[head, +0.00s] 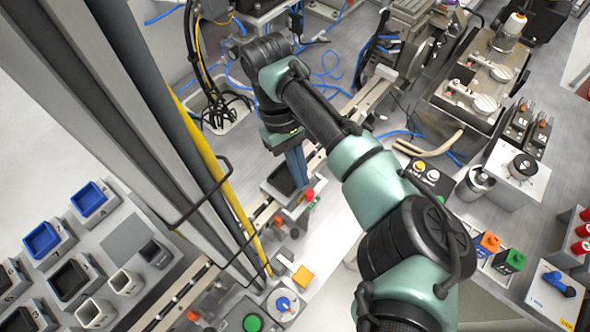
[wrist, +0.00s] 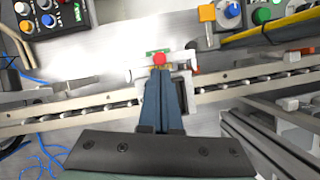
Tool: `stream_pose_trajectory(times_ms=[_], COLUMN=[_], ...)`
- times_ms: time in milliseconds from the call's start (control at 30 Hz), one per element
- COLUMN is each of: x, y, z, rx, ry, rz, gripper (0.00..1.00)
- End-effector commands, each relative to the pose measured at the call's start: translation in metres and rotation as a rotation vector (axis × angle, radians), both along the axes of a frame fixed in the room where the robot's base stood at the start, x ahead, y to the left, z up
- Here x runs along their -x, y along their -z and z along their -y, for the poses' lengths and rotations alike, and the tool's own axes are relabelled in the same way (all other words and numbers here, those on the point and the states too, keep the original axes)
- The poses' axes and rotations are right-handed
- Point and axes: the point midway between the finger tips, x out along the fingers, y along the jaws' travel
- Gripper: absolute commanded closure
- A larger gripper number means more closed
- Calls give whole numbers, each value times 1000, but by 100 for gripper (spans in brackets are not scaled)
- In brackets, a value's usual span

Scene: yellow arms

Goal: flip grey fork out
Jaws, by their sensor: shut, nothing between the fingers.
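My gripper (head: 297,172) points down over the rail unit in the middle of the head view. Its two blue fingers are together with nothing between them; they also show in the wrist view (wrist: 161,85). A light grey bracket (wrist: 184,78) on the rail lies beside and partly behind the fingers. A red knob (head: 310,195) with a green part near it stands just beyond the fingertips; the knob also shows in the wrist view (wrist: 159,59). I cannot tell for sure which grey part is the fork, or whether the fingers touch anything.
A conveyor rail (wrist: 92,114) runs across under my gripper. A yellow bar (head: 211,166) and a grey post stand to the left in the head view. A button box (wrist: 48,12) and an orange block (head: 303,276) are nearby. Bare metal surface lies between them.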

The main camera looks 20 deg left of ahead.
Motion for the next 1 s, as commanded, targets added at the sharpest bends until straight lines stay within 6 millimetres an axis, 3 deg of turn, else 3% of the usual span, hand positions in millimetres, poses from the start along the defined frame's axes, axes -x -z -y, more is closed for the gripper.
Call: stream_pose_trajectory(times_ms=[367, 633, 1000], x=[0, 9, 10], y=[-1, -3, 0], z=[0, 17, 20], rx=[-2, -3, 0], ry=[-1, 2, 0], rz=[1, -1, 0], gripper=[100, 100, 100])
